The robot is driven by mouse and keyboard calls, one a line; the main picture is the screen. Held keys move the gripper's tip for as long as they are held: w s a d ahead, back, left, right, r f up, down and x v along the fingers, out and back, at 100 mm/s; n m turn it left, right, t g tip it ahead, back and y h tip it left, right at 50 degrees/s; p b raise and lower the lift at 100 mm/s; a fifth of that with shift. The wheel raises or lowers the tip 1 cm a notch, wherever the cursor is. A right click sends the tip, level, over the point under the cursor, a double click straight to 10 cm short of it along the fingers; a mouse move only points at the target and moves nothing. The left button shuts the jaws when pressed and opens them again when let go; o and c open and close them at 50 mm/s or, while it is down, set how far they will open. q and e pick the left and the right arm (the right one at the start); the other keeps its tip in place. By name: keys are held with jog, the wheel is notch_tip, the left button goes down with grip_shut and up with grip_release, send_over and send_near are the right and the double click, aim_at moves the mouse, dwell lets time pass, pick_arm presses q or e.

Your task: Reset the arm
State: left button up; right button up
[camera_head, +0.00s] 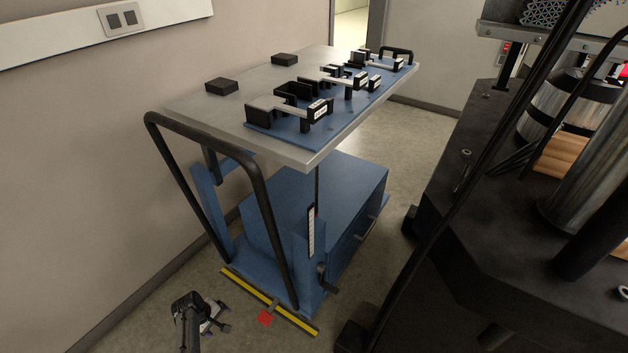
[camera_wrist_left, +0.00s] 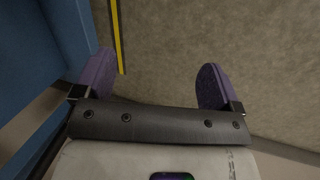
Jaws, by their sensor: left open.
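My left gripper (camera_head: 222,318) is low at the bottom left of the head view, near the floor in front of the cart's base. In the left wrist view my left gripper (camera_wrist_left: 155,85) shows two purple finger pads spread wide apart, with only bare floor between them. It is open and empty. My right gripper is in neither view.
A blue cart (camera_head: 325,195) with a grey top (camera_head: 250,75) stands against the wall, its black handle (camera_head: 255,165) facing me. Black fixtures sit on a blue plate (camera_head: 300,135). A dark machine (camera_head: 520,240) stands at right. Yellow tape (camera_head: 245,287) marks the floor.

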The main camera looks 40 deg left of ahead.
pick_arm(q)
jog(key=w+a+r+m+y+p, duration=0.1)
jog(key=w+r+m, duration=0.2)
jog(key=r, duration=0.3)
jog(key=w+r+m+y, duration=0.1)
jog(key=w+r+m, duration=0.25)
jog(key=r, duration=0.25)
jog(key=w+d+r+m+y+p, duration=0.1)
jog(key=w+d+r+m+p, duration=0.2)
jog(key=r, duration=0.5)
jog(key=w+d+r+m+y+p, duration=0.1)
jog(key=w+d+r+m, duration=0.1)
jog(key=d+r+m, duration=0.4)
jog(key=d+r+m+t+p, duration=0.25)
jog(key=d+r+p, duration=0.35)
jog(key=d+r, duration=0.7)
jog(key=s+d+r+m+h+p, duration=0.1)
jog(key=s+d+r+h+p, duration=0.1)
jog(key=s+d+r+p, duration=0.3)
jog(key=s+d+r+m+h+p, duration=0.1)
jog(key=s+d+m, duration=0.1)
jog(key=d, duration=0.5)
jog(key=s+d+r+g+p, duration=0.1)
jog(key=s+r+g+p, duration=0.15)
jog(key=s+p, duration=0.5)
notch_tip(320, 180, up, 35)
jog(key=p, duration=3.4)
jog(key=shift+d+h, duration=0.2)
jog(key=shift+h, duration=0.1)
